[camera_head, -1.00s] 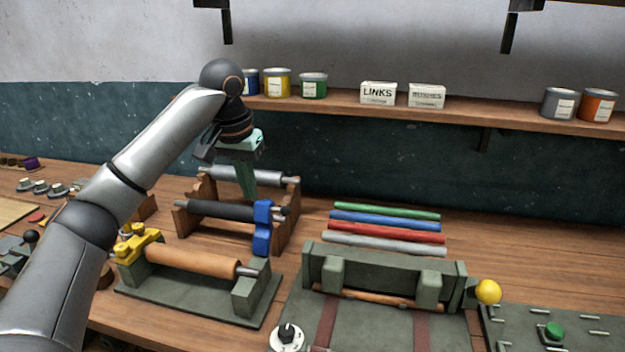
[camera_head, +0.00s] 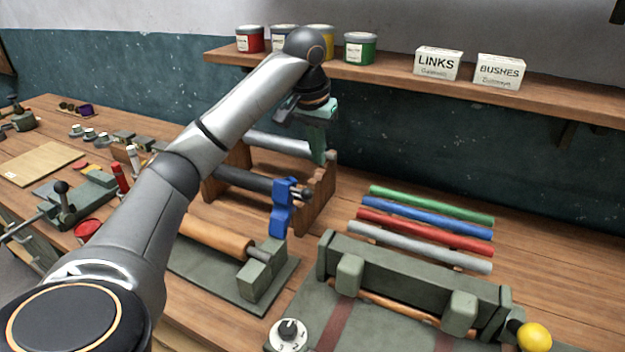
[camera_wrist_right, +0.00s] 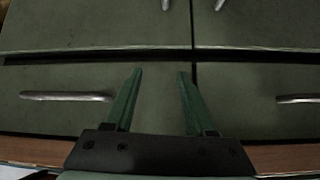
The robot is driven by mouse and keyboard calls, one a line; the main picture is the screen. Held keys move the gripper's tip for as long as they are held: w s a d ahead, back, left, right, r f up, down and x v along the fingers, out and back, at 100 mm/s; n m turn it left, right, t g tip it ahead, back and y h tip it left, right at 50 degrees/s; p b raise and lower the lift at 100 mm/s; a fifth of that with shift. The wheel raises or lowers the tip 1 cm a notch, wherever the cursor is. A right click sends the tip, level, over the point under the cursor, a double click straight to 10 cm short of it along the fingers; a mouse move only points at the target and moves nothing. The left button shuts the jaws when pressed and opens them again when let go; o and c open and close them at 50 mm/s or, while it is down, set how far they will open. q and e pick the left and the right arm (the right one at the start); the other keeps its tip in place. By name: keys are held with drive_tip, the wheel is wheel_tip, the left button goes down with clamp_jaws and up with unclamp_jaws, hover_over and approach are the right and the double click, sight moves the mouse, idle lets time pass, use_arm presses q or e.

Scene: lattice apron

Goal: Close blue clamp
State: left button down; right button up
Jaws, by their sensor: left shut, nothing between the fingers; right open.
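The blue clamp (camera_head: 281,208) sits at the right end of the dark roller (camera_head: 243,180) on the wooden roller stand, in the head view. Its upper and lower parts are close together; I cannot tell whether it is fully closed. My left gripper (camera_head: 318,158) has green fingers, shut and empty, pointing down. In the picture it is above and to the right of the clamp, by the pale roller's right end, and appears apart from the clamp. My right gripper (camera_wrist_right: 160,73) is open and empty in the right wrist view, in front of green drawer fronts.
Green, blue, red and grey rods (camera_head: 425,213) lie right of the stand. A green fixture with a yellow knob (camera_head: 534,337) is at front right. A copper-coloured roller (camera_head: 213,236) lies in front, partly behind my left arm. A shelf (camera_head: 400,80) with cans hangs above.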

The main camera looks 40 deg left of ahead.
use_arm(q)
drive_tip(key=shift+s+d+f+p, duration=0.1)
drive_tip(key=shift+s+f, duration=0.35)
drive_tip(key=shift+f, duration=0.4)
drive_tip(key=shift+s+d+f+p, duration=0.15)
drive_tip(key=shift+s+f, duration=0.25)
drive_tip(key=shift+f, duration=0.5)
drive_tip(key=shift+s+d+f+p, duration=0.1)
drive_tip(key=shift+s+f, duration=0.35)
drive_tip(key=shift+f, duration=0.4)
